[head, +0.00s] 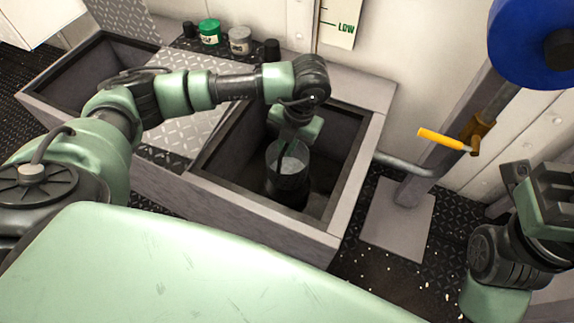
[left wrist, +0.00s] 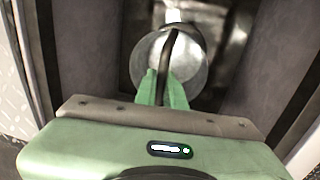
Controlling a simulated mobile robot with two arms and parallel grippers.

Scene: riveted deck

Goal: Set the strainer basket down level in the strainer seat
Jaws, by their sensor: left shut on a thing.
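The strainer basket (head: 287,158) is a grey round cup inside the open square well. In the left wrist view its pale, round inside (left wrist: 196,75) shows, with a dark handle (left wrist: 166,52) arched across it. My left gripper (left wrist: 163,90) is shut on that handle. In the head view the left gripper (head: 291,143) points down into the well, above the basket. A dark cylindrical form (head: 287,190) shows low in the well; I cannot tell whether it is the seat or the basket's lower wall. My right gripper (head: 515,180) is at the right edge, its jaws unclear.
The well's raised rim (head: 260,232) surrounds the basket on all sides. A second open well (head: 80,80) lies left, beyond a tread-plate cover (head: 185,130). Small jars, one green (head: 210,32), stand behind. A post with a yellow lever (head: 442,139) and a pipe stand right.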

